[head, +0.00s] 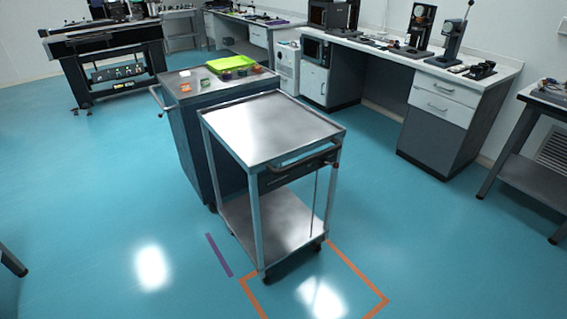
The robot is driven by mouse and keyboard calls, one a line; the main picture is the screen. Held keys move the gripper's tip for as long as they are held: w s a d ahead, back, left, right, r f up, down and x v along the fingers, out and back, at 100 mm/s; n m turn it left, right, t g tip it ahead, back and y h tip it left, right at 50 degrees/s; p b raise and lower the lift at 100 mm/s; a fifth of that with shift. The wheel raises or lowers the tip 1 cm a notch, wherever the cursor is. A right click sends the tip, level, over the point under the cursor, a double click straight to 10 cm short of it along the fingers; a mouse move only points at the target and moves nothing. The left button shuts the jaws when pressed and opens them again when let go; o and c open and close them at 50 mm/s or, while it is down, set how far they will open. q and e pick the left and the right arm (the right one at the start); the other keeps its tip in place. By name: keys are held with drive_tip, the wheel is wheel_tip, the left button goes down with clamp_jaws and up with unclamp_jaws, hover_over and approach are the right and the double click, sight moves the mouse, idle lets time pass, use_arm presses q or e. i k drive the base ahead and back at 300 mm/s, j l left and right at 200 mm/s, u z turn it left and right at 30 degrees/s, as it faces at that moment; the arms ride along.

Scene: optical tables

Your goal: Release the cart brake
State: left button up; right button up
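A steel cart (270,128) with a flat empty top and a lower shelf (270,222) stands upright in the middle of the head view. A push handle (305,158) runs along its near right side, above a dark panel (290,176). Dark casters (267,279) show under its legs. I cannot make out a brake lever or its state at this size. Neither of my grippers is in view.
Orange floor tape (372,275) marks an area at the cart's near side, with a purple strip (219,255) to its left. A darker cart (187,128) with a green tray (231,62) stands close behind.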

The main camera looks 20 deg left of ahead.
sight(335, 165)
drive_tip(key=i+l+u, duration=0.1)
drive_tip(key=u, duration=0.65)
drive_tip(key=i+l+u, duration=0.2)
drive_tip(key=l, duration=0.35)
drive_tip(key=l+u, duration=0.15)
drive_tip(key=l, duration=0.4)
drive_tip(key=i+l+u, duration=0.2)
drive_tip(key=l, duration=0.4)
drive_tip(key=i+l, duration=0.1)
drive_tip(key=l, duration=1.05)
drive_tip(key=i+l+u, duration=0.1)
drive_tip(key=l, duration=1)
drive_tip(key=i+l, duration=0.1)
drive_tip(key=l, duration=1.05)
drive_tip(key=i+u, duration=0.05)
